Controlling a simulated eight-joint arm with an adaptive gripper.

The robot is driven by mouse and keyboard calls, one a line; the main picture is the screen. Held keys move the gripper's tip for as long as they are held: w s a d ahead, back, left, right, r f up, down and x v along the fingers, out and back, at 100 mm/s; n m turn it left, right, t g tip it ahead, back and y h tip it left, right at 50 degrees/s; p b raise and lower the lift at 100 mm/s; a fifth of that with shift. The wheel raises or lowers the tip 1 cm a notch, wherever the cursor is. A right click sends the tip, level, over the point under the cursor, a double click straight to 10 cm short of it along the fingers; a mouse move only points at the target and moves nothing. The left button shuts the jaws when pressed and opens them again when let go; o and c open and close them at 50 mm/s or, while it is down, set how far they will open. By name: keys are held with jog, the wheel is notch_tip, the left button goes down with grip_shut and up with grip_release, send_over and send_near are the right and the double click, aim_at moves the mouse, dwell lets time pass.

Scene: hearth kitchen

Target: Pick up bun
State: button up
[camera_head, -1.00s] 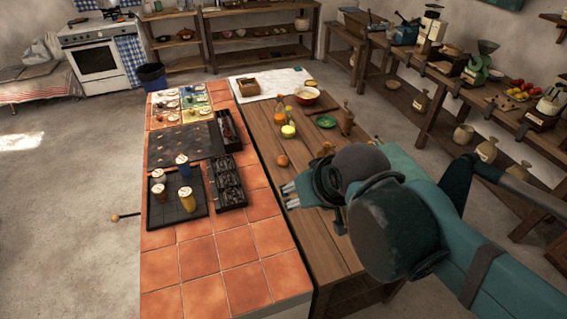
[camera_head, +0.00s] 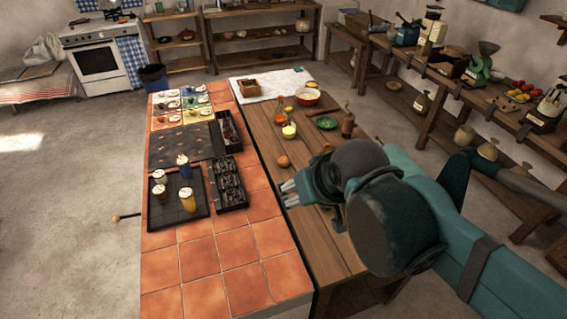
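A small round orange-brown bun (camera_head: 283,161) lies on the wooden table near its left edge. My gripper (camera_head: 286,192) is just in front of the bun, nearer the camera, with its pale fingers pointing left over the table. A gap shows between the fingers and the bun in the picture, and nothing is seen held. The fingers are small and partly overlap, so their opening is unclear. My wrist and forearm cover the right part of the table.
Beyond the bun stand a yellow-topped jar (camera_head: 289,131), a green plate (camera_head: 326,122), a red-rimmed bowl (camera_head: 307,97) and a wooden mill (camera_head: 348,124). A tiled counter (camera_head: 215,262) adjoins on the left, with a dark tray (camera_head: 161,216) of cups and a black box rack (camera_head: 230,188).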

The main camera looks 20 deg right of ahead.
jog(key=w+r+m+g, duration=0.1)
jog(key=w+r+m, duration=0.2)
jog(key=w, duration=0.4)
jog(key=m+g, duration=0.6)
jog(key=m, duration=1.2)
send_over(284, 158)
jog(key=f, duration=2.9)
jog(key=shift+s, duration=0.2)
jog(key=shift+w+f, duration=0.15)
jog(key=shift+f, duration=0.4)
jog(key=shift+f, duration=1.3)
